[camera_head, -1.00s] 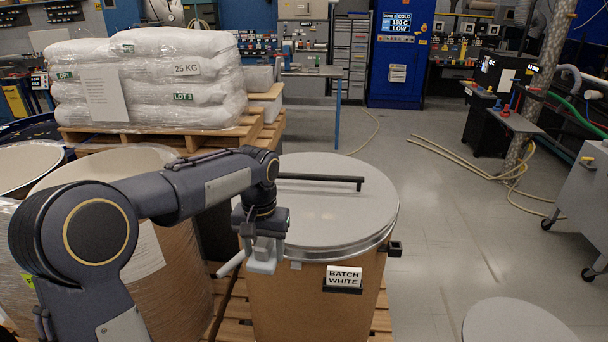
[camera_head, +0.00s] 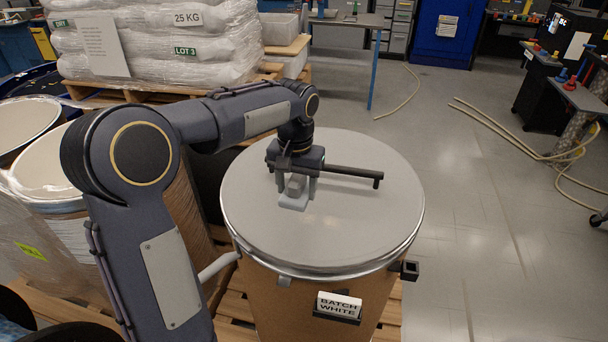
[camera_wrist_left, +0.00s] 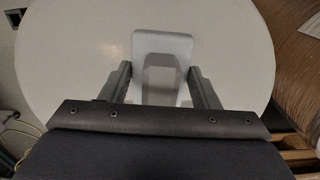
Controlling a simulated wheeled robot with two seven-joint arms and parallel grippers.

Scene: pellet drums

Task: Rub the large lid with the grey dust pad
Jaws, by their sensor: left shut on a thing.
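The large lid (camera_head: 370,230) is a round, pale grey disc with a metal rim. It covers the brown drum with the "BATCH WHITE" label (camera_head: 339,305). My left gripper (camera_head: 295,185) is over the lid, left of its middle. It is shut on the grey dust pad (camera_head: 294,201), a light grey flat plate with a raised block. In the left wrist view the pad (camera_wrist_left: 148,45) sits between the two fingers, with the lid (camera_wrist_left: 75,60) behind it. I cannot tell whether the pad touches the lid. My right gripper is not in view.
A dark bracket (camera_head: 410,270) sticks out at the drum's right side. Other drums (camera_head: 45,175) stand at left. White sacks (camera_head: 160,40) are stacked behind. The floor at right is mostly clear, with hoses (camera_head: 500,130).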

